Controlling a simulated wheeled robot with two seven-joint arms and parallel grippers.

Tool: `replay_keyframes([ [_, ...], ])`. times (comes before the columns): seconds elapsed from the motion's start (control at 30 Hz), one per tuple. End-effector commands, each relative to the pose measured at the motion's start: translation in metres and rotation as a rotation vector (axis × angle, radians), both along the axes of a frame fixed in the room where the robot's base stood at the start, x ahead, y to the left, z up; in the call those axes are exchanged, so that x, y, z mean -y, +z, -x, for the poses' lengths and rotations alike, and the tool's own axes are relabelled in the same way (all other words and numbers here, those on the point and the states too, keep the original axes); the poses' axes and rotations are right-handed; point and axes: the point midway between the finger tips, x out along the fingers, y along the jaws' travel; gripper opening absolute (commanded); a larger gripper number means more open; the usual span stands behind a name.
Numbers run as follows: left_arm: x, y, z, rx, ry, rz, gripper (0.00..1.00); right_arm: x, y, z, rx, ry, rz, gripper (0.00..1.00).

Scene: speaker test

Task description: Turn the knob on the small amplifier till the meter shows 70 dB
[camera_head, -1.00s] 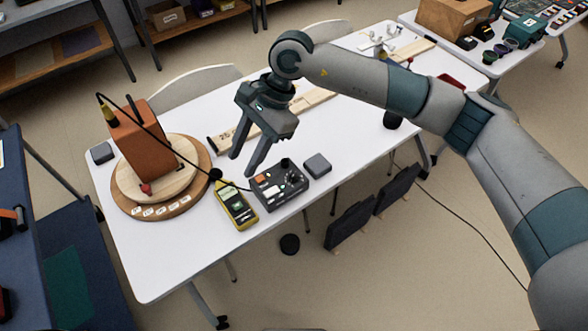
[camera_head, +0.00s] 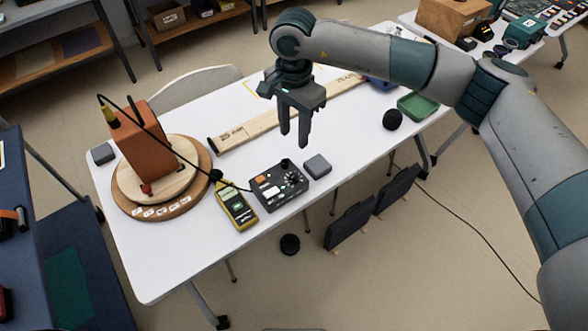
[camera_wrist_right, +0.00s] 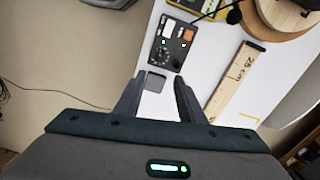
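The small amplifier (camera_head: 268,197) is a dark box near the table's front edge, with an orange patch and a dark round knob (camera_head: 291,179) on top; it also shows in the right wrist view (camera_wrist_right: 175,42). The yellow hand-held meter (camera_head: 237,208) lies just left of it; its reading is too small to make out. My right gripper (camera_head: 294,138) is above the table, fingers pointing down, behind and above the amplifier, apart from it. In the right wrist view its fingers (camera_wrist_right: 158,80) are spread with nothing held. My left gripper is not in view.
An orange speaker box (camera_head: 146,140) stands on a round wooden turntable (camera_head: 196,200) at left, with a cable running toward the amplifier. A small grey box (camera_head: 317,166) lies right of the amplifier.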

Motion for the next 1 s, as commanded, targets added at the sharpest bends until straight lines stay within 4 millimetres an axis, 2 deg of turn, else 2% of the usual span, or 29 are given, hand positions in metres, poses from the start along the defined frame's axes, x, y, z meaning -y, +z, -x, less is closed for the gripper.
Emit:
replay_keyframes([
  [0.17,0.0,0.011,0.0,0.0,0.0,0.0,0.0,0.0,-0.021,0.001,-0.004,-0.002,0.0,0.36],
  [0.8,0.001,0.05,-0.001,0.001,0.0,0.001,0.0,0.0,-0.133,0.002,-0.004,0.0,0.001,0.36],
  [1.0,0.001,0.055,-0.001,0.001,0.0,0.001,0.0,-0.001,-0.154,0.001,-0.002,0.001,-0.001,0.36],
])
